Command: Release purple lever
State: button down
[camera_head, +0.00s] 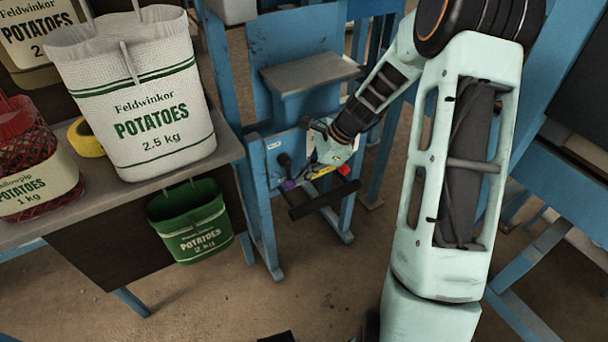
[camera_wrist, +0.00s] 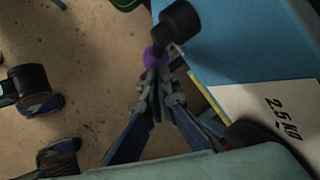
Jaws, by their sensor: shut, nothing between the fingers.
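The purple lever end is a small round knob (camera_head: 289,184) low on the front of the blue machine. In the wrist view the purple knob (camera_wrist: 155,57) sits at the end of a black arm with a thick black cylinder (camera_wrist: 181,20). My gripper (camera_wrist: 153,76) is shut and empty. Its fingertips are right at the near side of the knob; I cannot tell whether they touch it. In the head view my gripper (camera_head: 304,178) reaches the machine front from the right, and my wrist hides part of the panel.
The blue machine (camera_head: 290,45) has a grey shelf (camera_head: 312,72), a red part (camera_head: 344,169) and a dark bar (camera_head: 325,199) near the gripper. A 2.5 KG label (camera_wrist: 284,115) lies right of the fingers. A table (camera_head: 110,205) holds potato sacks; a green sack (camera_head: 190,222) hangs at its side.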

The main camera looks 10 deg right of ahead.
jog(key=shift+s+a+f+y+p, duration=0.15)
jog(key=shift+y+p, duration=0.1)
jog(key=shift+y, duration=0.2)
jog(key=shift+a+f+y+p, duration=0.15)
jog(key=shift+y+p, duration=0.05)
jog(key=shift+y, duration=0.25)
jog(key=y, duration=0.1)
jog(key=a+m+g+y+p, duration=0.1)
jog(key=shift+s+f+y, duration=0.15)
jog(key=shift+f+y, duration=0.1)
jog(key=shift+y, duration=0.15)
jog(key=shift+s+a+r+m+g+y+p, duration=0.15)
jog(key=shift+s+a+r+y+p, duration=0.1)
jog(key=shift+a+y+p, duration=0.5)
jog(key=shift+s+a+r+m+g+y+p, duration=0.25)
jog(key=shift+a+y+p, duration=0.25)
jog(key=shift+a+y, duration=0.5)
jog(key=shift+s+a+r+m+g+y+p, duration=0.1)
jog(key=shift+s+a+r+y+p, duration=0.2)
jog(key=shift+a+y+p, duration=0.45)
jog(key=shift+a+r, duration=0.1)
dwell(0.4)
jog(key=v, duration=1.2)
jog(key=shift+f, duration=0.25)
